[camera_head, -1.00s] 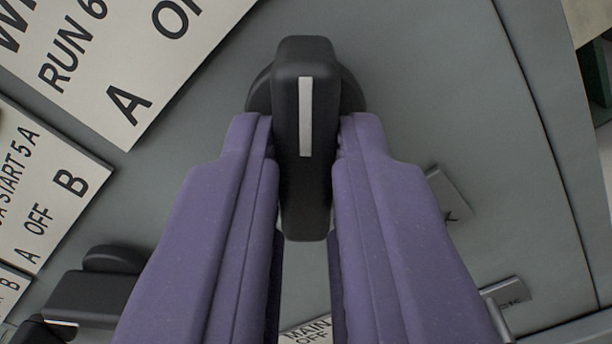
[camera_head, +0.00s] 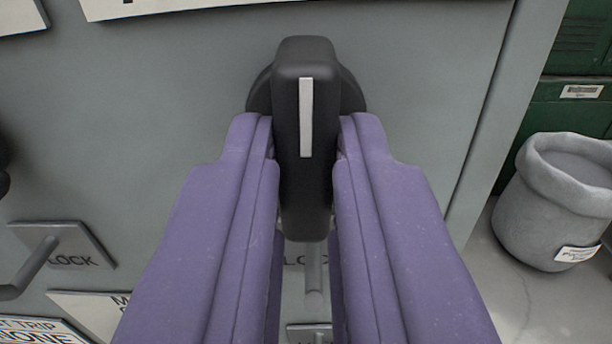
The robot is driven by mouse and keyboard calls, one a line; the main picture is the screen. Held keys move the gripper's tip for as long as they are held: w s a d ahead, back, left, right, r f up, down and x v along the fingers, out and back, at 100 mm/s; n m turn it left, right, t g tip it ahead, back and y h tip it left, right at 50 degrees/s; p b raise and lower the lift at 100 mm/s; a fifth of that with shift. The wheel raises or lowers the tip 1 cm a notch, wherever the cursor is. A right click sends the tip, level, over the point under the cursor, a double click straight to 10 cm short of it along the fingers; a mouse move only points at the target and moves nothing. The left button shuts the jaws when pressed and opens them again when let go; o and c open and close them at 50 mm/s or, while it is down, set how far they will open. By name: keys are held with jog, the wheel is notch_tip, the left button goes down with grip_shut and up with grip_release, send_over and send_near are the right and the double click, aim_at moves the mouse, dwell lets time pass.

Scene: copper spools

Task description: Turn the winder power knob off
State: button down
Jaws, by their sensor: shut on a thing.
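A black knob (camera_head: 304,130) with a white pointer line stands out from a grey panel (camera_head: 420,70) in the middle of the view. My gripper (camera_head: 305,150) has purple fingers, one on each side of the knob's grip bar, and is shut on it. The white line lies along the finger direction in this view. A round black base shows behind the bar. The knob's own label is not readable from here.
A panel plate with a lever handle, reading LOCK (camera_head: 65,250), is at lower left. White labels (camera_head: 95,310) sit below it, partly cut off. Right of the panel's edge stand a grey bin (camera_head: 550,215) and a green cabinet (camera_head: 560,110).

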jog(key=shift+f+n, duration=0.15)
jog(key=shift+n, duration=0.15)
jog(key=c, duration=1.1)
grip_release()
jog(key=s+p, duration=0.2)
jog(key=s, duration=0.6)
jog(key=shift+d, duration=0.15)
jog(key=shift+w, duration=0.1)
